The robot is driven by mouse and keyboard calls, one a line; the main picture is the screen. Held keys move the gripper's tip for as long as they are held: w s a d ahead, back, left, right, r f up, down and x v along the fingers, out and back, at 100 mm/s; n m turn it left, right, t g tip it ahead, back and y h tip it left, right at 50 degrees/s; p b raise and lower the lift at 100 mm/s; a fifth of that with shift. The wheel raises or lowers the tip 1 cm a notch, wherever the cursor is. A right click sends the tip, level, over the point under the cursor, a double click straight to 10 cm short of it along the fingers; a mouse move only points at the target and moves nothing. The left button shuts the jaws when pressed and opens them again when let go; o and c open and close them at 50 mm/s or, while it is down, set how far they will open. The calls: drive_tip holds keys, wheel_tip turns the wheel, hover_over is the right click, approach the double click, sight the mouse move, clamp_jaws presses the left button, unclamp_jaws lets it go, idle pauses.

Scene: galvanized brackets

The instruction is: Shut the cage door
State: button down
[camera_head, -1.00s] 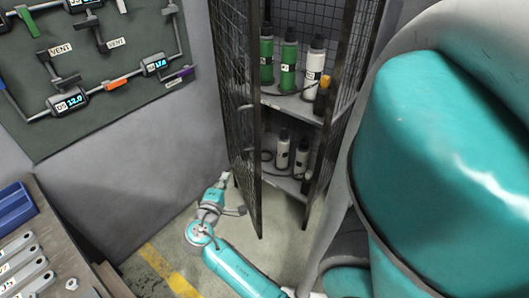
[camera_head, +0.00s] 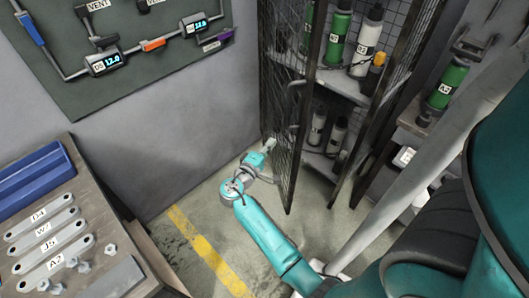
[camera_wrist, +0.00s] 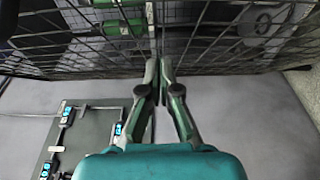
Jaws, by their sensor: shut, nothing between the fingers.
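The cage stands at the back, with dark wire-mesh panels. Its left mesh door (camera_head: 289,150) stands swung outward, and a second mesh panel (camera_head: 385,125) stands out on the right. The gap between them shows the shelves inside. My gripper (camera_head: 270,144) is low, on the outer left side of the left door. In the wrist view my gripper (camera_wrist: 160,64) is shut and empty, its fingertips near dark mesh (camera_wrist: 225,50). Whether they touch it I cannot tell.
Inside are a cage shelf (camera_head: 343,78), a green bottle (camera_head: 338,35) and a white bottle (camera_head: 366,42). Another green bottle (camera_head: 446,85) stands outside at right. A workbench (camera_head: 105,235) with wrenches is at left, below a gauge board (camera_head: 140,50). Floor with a yellow stripe (camera_head: 205,250) is clear.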

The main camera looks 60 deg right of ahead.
sight(290, 132)
drive_tip(key=shift+s+d, duration=0.5)
drive_tip(key=shift+d, duration=0.4)
drive_tip(key=shift+s+d, duration=0.45)
drive_tip(key=shift+d, duration=0.4)
drive_tip(key=shift+s+d, duration=0.5)
drive_tip(key=shift+d, duration=0.4)
